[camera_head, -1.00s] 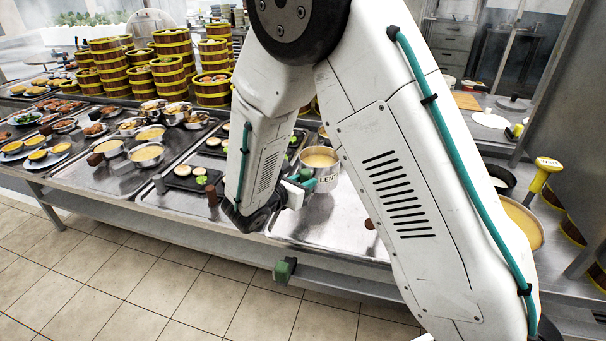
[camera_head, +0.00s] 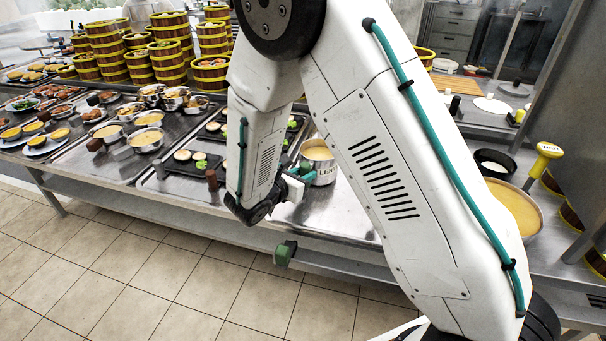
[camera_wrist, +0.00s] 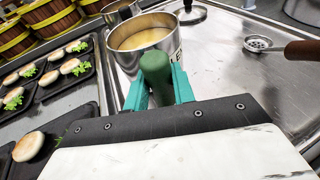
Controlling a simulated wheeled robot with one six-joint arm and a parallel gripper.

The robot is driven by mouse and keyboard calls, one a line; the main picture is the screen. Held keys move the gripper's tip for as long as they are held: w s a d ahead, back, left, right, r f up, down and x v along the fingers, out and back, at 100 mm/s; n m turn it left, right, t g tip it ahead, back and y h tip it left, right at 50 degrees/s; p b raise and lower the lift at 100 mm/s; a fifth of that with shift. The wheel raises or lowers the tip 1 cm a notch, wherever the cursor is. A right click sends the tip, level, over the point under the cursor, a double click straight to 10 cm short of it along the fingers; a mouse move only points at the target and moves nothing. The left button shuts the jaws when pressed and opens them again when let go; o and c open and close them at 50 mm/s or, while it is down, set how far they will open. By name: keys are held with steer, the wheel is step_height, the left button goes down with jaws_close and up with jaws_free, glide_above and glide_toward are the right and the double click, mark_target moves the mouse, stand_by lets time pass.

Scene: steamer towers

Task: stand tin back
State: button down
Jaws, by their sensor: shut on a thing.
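A steel tin (camera_head: 322,172) of yellow soup, with lettering starting "LENT" on its side, is at the steel counter's near side. In the wrist view the tin (camera_wrist: 128,57) is just ahead of my fingers, with a green handle (camera_wrist: 155,75) toward me. My gripper (camera_wrist: 157,92) has its teal fingers on either side of this handle, shut on it. In the head view my gripper (camera_head: 299,185) is left of the tin, partly hidden by my arm.
Black trays (camera_wrist: 45,92) with buns and greens lie left of the tin. Another steel pot (camera_wrist: 120,12) stands behind. Bamboo steamer towers (camera_head: 107,58) stand at the back left.

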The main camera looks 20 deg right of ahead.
steer(key=shift+f, duration=0.4)
steer(key=c, duration=1.1)
jaws_free()
steer(key=shift+f, duration=0.1)
steer(key=v, duration=0.8)
